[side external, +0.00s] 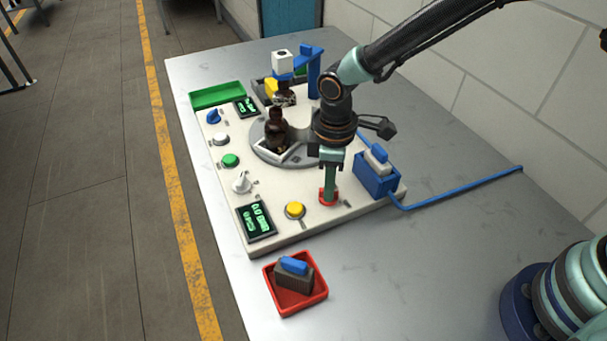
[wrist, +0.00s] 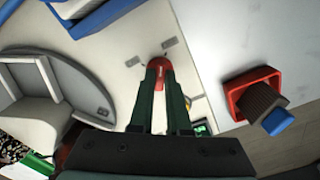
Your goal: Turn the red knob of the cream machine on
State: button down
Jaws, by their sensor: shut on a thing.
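The cream machine (side external: 262,229) is a flat board with buttons, knobs and displays on a grey metal table. The red knob (side external: 322,198) is near its front right corner; it also shows in the wrist view (wrist: 159,63) between two grey marks. My gripper (side external: 328,190) points straight down over the red knob. Its green fingers (wrist: 160,80) are shut on the knob, one on each side, and cover part of it. I cannot tell exactly which way the knob is turned.
A yellow button (side external: 295,210) is left of the knob. A blue holder (side external: 376,180) with a cable stands to its right. A turntable (side external: 262,150) with a brown bottle (side external: 277,130) is behind. A red tray (side external: 303,305) holding a dark brush-like block is in front.

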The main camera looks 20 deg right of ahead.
jog(key=n, duration=0.4)
jog(key=shift+n, duration=0.3)
jog(key=n, duration=0.3)
jog(key=shift+n, duration=0.3)
jog(key=n, duration=0.3)
jog(key=shift+n, duration=2.1)
jog(key=c, duration=0.9)
grip_release()
jog(key=shift+r, duration=0.1)
